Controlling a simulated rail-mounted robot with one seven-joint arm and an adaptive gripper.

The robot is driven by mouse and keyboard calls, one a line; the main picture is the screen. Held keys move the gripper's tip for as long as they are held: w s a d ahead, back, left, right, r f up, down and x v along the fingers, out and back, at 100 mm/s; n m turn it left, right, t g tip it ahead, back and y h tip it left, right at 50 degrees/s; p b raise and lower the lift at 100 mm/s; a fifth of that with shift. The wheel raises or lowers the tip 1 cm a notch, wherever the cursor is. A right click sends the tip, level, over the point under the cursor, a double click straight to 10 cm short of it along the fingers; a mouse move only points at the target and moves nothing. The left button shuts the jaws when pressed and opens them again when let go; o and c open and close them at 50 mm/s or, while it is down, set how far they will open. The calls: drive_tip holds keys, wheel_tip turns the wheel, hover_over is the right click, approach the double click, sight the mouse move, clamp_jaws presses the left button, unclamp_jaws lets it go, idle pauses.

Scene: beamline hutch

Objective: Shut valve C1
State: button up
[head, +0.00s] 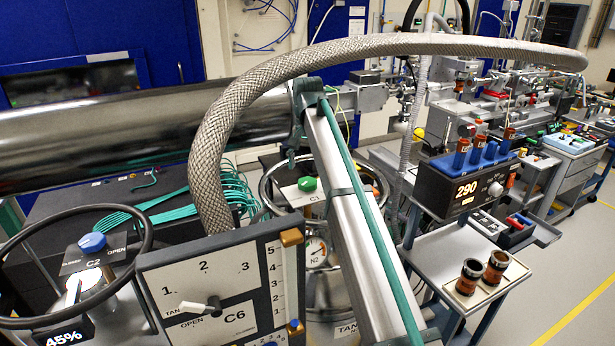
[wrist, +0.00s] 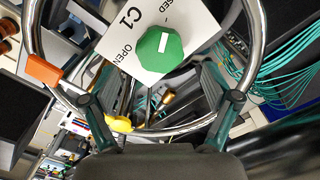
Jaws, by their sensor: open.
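Valve C1 has a green knob (head: 307,184) on a white plate marked C1, inside a round metal guard ring. In the wrist view the green knob (wrist: 160,52) sits ahead of my gripper (wrist: 160,105), roughly centred between the fingers and apart from them. The white bar on the knob shows; which word it marks is hard to tell. The plate (wrist: 125,70) reads C1, OPEN and part of CLOSED. My gripper is open and empty. In the head view a silver beam and a braided hose cross close to the valve, and I cannot make out my fingertips there.
The guard ring (wrist: 258,60) surrounds the knob, with an orange clip (wrist: 43,70) and a yellow part (wrist: 118,123) by it. Valve C2 (head: 92,243) and panel C6 (head: 215,295) stand at left front. A trolley with two brown jars (head: 468,277) is at right.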

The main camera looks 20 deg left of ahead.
sight(308, 181)
wheel_tip(308, 181, up, 8)
drive_tip(key=shift+f, duration=0.15)
idle(0.5)
